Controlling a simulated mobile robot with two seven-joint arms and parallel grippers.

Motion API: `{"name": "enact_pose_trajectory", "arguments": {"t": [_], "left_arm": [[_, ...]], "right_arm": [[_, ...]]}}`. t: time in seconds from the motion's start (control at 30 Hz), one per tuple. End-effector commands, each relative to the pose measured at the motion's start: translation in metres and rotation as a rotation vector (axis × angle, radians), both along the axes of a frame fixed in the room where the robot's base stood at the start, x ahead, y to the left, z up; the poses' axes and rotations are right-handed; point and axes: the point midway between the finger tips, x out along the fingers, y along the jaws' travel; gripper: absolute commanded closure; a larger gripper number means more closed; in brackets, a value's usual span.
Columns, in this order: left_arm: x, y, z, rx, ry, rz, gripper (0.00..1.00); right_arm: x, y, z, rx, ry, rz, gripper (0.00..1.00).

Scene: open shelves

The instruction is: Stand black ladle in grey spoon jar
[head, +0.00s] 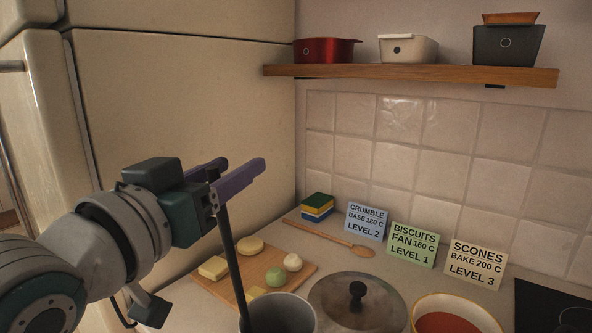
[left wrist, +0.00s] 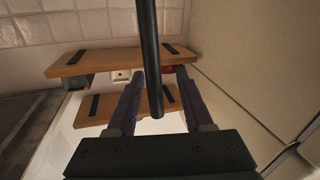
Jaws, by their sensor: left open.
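My left gripper (head: 243,163) is open, with its two purple fingers spread above the counter. The black ladle (head: 231,255) has its long handle running from beside the fingers' base steeply down to the grey spoon jar (head: 281,312). In the left wrist view the black handle (left wrist: 150,55) comes from the top edge and its end lies between the open fingers (left wrist: 158,80). The ladle's lower end is hidden or out of frame. The handle overlaps the jar's left rim; I cannot tell whether it is inside or in front. My right gripper is not in view.
A cutting board (head: 237,298) with food pieces lies left of the jar. A lidded pan (head: 335,299) and a bowl of red contents (head: 447,323) stand to the right. Several recipe cards, a wooden spoon (head: 330,239) and sponges (head: 317,207) sit behind. A shelf (head: 420,74) holds pots.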

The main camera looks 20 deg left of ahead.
Motion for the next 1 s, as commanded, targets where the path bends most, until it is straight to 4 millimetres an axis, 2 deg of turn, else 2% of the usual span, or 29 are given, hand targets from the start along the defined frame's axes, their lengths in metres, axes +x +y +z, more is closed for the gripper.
{"name": "enact_pose_trajectory", "arguments": {"t": [0.17, 0.4, 0.6, 0.77, 1.0], "left_arm": [[-0.018, 0.002, -0.003, 0.0, 0.002, 0.001, 0.49], [-0.064, 0.006, -0.004, 0.0, 0.003, 0.0, 0.49], [-0.09, 0.008, -0.003, 0.0, 0.001, 0.0, 0.49], [-0.098, 0.009, -0.002, 0.0, 0.0, 0.0, 0.49], [-0.098, 0.009, -0.001, 0.0, -0.001, 0.0, 0.49]], "right_arm": [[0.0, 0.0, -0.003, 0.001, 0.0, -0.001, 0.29], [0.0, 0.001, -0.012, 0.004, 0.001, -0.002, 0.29], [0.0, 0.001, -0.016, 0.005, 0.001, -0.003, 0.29], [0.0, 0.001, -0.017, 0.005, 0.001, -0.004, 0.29], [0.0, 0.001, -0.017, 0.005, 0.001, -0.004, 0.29]]}}
